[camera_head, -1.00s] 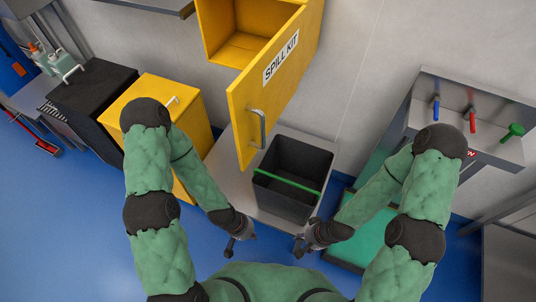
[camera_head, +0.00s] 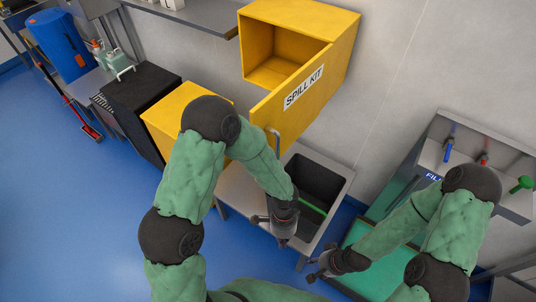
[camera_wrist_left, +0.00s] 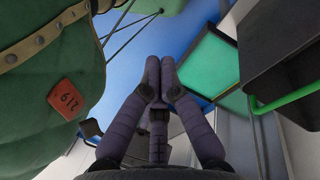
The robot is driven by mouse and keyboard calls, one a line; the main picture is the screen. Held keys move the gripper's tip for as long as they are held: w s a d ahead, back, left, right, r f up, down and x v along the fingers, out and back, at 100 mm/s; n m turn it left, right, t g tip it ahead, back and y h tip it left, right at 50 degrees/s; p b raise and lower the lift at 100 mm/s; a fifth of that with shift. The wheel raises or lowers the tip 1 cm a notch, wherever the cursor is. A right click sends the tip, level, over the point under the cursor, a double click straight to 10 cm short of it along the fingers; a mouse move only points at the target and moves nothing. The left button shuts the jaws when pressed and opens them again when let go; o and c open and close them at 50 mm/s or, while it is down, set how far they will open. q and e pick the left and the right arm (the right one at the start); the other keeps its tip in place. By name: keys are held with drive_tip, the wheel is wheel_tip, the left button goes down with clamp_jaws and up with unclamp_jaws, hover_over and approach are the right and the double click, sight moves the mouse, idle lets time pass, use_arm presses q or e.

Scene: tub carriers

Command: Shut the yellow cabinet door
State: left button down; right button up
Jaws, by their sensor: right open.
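The yellow cabinet (camera_head: 340,20) is on the wall at the top of the head view. Its yellow door (camera_head: 298,122), labelled SPILL KIT, stands open and the cabinet's inside shows. The grey door handle (camera_head: 272,136) is partly hidden by my left arm. My left gripper (camera_head: 270,231) is below the door, over the near edge of the sink bench, apart from the handle. In the left wrist view its fingers (camera_wrist_left: 160,75) meet at the tips with nothing between them. My right gripper (camera_head: 319,263) is open and empty, lower right of the left one.
A dark sink (camera_head: 322,178) with a green bar lies below the door. A yellow bin (camera_head: 180,110) and a black bin (camera_head: 140,92) stand to the left. A green-topped unit (camera_head: 375,235) and a shelf with coloured handles (camera_head: 470,150) are at right.

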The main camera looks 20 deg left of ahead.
use_arm(q)
drive_tip(key=w+r+m+t+y+p, duration=0.2)
drive_tip(key=w+r+m+y+p, duration=0.15)
drive_tip(key=r, duration=0.75)
drive_tip(key=w+d+r+m+t+y+p, duration=0.1)
drive_tip(key=w+r+m+t+y+p, duration=0.2)
drive_tip(key=r, duration=0.8)
drive_tip(key=w+r+m+t+y+p, duration=0.2)
drive_tip(key=w+r+m+y, duration=0.15)
drive_tip(key=r, duration=0.75)
drive_tip(key=w+a+f+h, duration=0.1)
drive_tip(key=w+a+f, duration=0.2)
drive_tip(key=a+f, duration=0.4)
drive_tip(key=shift+w+a+f+m, duration=0.25)
drive_tip(key=shift+a+m, duration=0.15)
drive_tip(key=shift+a, duration=0.95)
drive_tip(key=shift+a, duration=0.15)
